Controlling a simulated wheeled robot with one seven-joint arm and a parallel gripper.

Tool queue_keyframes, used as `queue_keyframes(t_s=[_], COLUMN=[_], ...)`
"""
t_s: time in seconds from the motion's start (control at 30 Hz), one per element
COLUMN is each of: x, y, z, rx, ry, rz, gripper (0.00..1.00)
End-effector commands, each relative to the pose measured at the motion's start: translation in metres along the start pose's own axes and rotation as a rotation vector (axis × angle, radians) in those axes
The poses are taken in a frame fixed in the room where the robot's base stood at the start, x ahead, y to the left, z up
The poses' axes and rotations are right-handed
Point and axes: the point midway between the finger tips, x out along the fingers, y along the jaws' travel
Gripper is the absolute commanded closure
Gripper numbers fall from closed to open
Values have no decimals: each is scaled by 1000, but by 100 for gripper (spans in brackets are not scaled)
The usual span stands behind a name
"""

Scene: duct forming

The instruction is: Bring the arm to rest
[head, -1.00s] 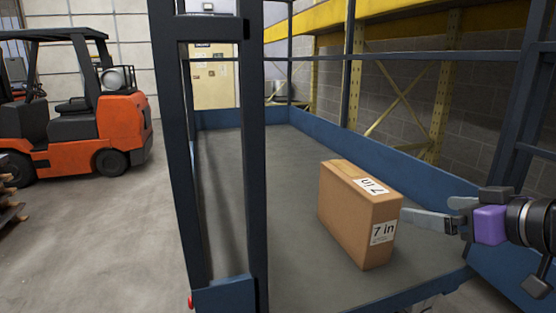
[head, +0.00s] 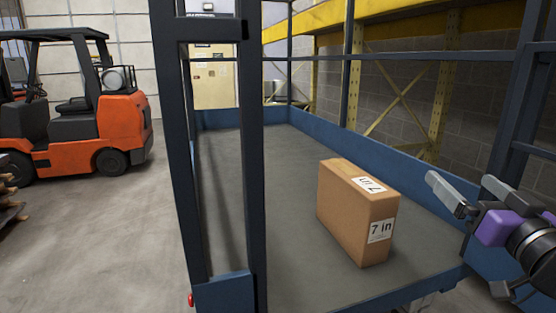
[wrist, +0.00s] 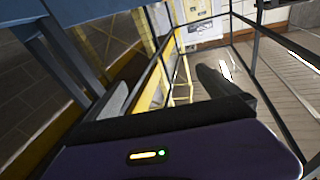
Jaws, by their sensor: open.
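My gripper (head: 468,190) is at the right of the head view, to the right of the cardboard box and apart from it. Its two grey fingers are spread with nothing between them. The wrist view also shows my gripper (wrist: 165,90) with its fingers wide apart and empty. The brown box (head: 350,210), labelled "7 in" on its top and side, stands upright on the grey deck of the blue cart (head: 285,265). The box does not show clearly in the wrist view.
Dark blue posts (head: 175,120) and rails frame the cart, with one post close on the right (head: 515,120). A yellow rack (head: 440,90) stands along the brick wall. An orange forklift (head: 85,115) is at the left. Most of the deck behind the box is clear.

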Motion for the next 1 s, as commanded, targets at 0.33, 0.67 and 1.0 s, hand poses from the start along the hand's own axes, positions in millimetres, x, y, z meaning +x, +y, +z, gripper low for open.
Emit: queue_keyframes(t_s=[0.33, 0.67, 1.0], x=[-73, -169, -277], y=[-3, -30, -70], z=[87, 157, 204], rx=[62, 39, -24], ry=[115, 119, 34], rz=[144, 209, 195], gripper=[0, 0, 0])
